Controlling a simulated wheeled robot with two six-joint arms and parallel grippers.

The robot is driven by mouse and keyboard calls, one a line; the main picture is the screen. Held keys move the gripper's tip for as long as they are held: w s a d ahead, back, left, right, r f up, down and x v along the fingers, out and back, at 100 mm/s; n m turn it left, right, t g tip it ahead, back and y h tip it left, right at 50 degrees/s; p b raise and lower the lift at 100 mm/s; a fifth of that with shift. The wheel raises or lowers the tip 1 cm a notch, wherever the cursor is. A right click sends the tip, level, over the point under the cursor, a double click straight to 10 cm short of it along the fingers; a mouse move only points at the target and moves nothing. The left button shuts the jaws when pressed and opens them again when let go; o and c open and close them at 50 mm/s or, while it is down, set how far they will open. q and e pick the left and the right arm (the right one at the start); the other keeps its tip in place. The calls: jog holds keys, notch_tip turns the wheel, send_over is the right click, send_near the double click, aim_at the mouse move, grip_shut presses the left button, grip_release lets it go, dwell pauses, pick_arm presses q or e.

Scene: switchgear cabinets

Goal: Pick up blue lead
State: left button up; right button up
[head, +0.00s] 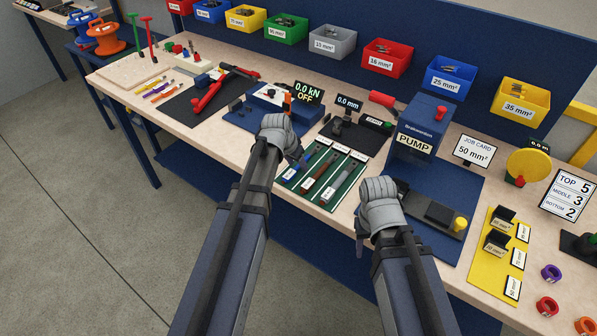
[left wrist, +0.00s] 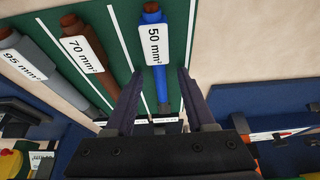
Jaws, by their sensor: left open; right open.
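The blue lead (left wrist: 161,85) lies on a green board (left wrist: 123,18) in the left wrist view. It has a copper end and a white 50 mm² tag. My left gripper (left wrist: 160,76) is open above it, with one finger to each side of the lead in that view. I cannot tell the remaining height. In the head view my left gripper (head: 300,163) is over the left end of the board and hides much of the blue lead. My right gripper (head: 363,238) is open and empty at the table's front edge, right of the board.
Beside the blue lead lie a brown lead (left wrist: 86,55) tagged 70 mm² and a grey lead (left wrist: 42,72) tagged 95 mm². A blue pump (head: 418,125) stands right of the board. A crimping press (head: 268,96) stands behind my left gripper. Coloured bins line the back.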

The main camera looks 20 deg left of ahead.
pick_arm(q)
grip_shut()
dwell(0.4)
dwell(1.0)
